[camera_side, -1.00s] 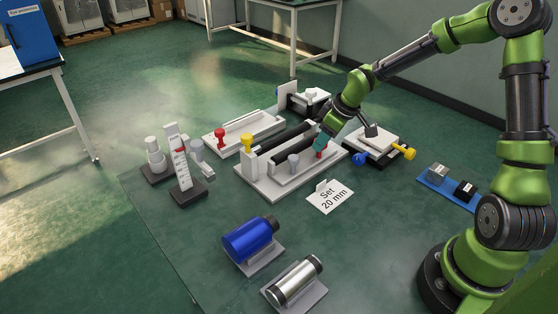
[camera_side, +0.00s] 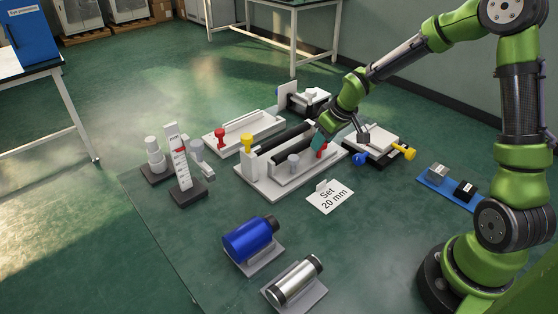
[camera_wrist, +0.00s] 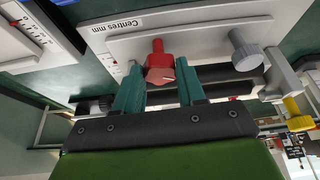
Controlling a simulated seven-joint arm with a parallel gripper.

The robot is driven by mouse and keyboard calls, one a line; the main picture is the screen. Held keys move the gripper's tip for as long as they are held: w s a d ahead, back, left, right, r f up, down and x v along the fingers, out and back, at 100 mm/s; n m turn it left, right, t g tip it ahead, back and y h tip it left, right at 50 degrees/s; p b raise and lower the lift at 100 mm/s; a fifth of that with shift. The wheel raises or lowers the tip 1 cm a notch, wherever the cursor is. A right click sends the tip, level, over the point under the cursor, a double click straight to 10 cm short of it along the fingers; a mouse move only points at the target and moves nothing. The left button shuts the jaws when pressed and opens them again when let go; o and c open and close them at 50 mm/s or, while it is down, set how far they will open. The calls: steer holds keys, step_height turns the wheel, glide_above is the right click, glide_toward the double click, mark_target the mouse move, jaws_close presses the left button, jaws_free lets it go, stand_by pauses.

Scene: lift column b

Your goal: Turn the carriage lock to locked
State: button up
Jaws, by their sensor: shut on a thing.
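The carriage fixture is a pale base (camera_side: 262,193) with dark rails and upright blocks in the middle of the table. A red knob (camera_side: 322,150) with a pointed, lever-like head sits at its right end and is taken here as the carriage lock. My gripper (camera_side: 319,140) is down at this knob. In the wrist view the red knob (camera_wrist: 158,62) is between the teal fingers of my gripper (camera_wrist: 160,82), which are shut on it. A white mark shows on the knob's head. A grey knob (camera_wrist: 245,50) stands to its right. No locked or unlocked label is readable.
A yellow knob (camera_side: 247,142) stands at the fixture's left end. A "Set 20 mm" card (camera_side: 329,197) lies in front. A blue cylinder (camera_side: 250,239) and a silver cylinder (camera_side: 295,281) rest nearer. A stage with blue and yellow knobs (camera_side: 372,145) stands close on the right.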

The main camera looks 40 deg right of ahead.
steer(key=o, duration=0.8)
steer(key=v, duration=1.7)
steer(key=shift+w, duration=0.1)
